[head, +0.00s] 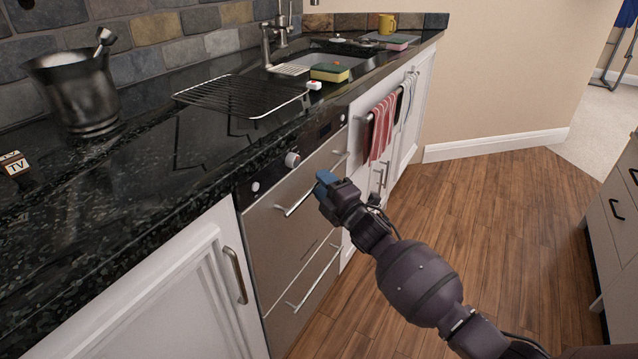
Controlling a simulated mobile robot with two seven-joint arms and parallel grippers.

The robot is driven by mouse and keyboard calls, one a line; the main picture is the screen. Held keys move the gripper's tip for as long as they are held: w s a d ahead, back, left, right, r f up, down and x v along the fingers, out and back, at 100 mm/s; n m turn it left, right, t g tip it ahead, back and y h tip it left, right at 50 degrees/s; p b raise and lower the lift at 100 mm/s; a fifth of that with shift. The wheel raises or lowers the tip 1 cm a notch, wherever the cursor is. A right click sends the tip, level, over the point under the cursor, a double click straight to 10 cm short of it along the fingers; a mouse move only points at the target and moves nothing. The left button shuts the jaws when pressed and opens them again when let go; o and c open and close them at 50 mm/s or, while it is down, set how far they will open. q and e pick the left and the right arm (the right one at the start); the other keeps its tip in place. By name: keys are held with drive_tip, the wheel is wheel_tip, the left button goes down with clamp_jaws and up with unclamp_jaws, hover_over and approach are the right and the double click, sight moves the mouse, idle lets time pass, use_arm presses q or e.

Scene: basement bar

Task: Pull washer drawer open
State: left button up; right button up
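The washer is a steel-fronted unit under the black counter, with an upper drawer (276,236) and a lower drawer (290,322). Both fronts look flush with the unit. The upper drawer has a bar handle (294,204), and the lower one has a similar handle (314,281). My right gripper (324,184), with blue fingertips, is at the middle of the upper handle and hides part of it. I cannot tell whether the fingers are around the bar or just in front of it, or whether they are shut. My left gripper is not in view.
White cabinets (186,300) flank the washer. Striped towels (381,128) hang to its right. A rack (243,95), a metal bucket (84,92) and a sponge (330,72) are on the counter (150,165). Open wooden floor (480,190) lies right, before another drawer cabinet (612,205).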

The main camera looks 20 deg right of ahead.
drive_tip(key=shift+w+a+r, duration=0.15)
drive_tip(key=shift+w, duration=0.5)
clamp_jaws()
